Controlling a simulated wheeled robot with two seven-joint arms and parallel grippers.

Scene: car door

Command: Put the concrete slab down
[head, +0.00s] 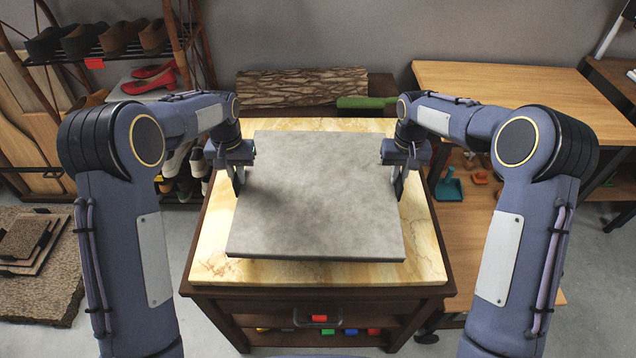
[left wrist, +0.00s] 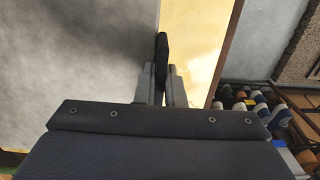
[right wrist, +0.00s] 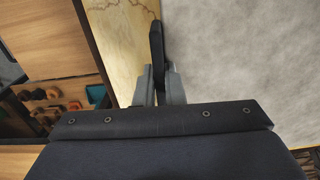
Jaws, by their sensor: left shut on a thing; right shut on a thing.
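The grey concrete slab (head: 318,200) lies flat and level over the yellow marble top (head: 215,262) of a dark wooden cabinet. I cannot tell whether it touches the top or hangs just above it. My left gripper (head: 238,180) is shut on the slab's left edge, and my right gripper (head: 398,182) is shut on its right edge. In the left wrist view the slab (left wrist: 75,50) fills the left side, beside a dark fingertip. In the right wrist view the slab (right wrist: 250,60) fills the right side. The inner fingertips are hidden by the slab.
Marble shows bare around the slab. Behind it lie a bark-covered log (head: 300,88) and a green item (head: 366,102). A shoe rack (head: 110,50) stands at the back left, a wooden table (head: 520,90) at the right. Stone samples (head: 30,260) lie on the left floor.

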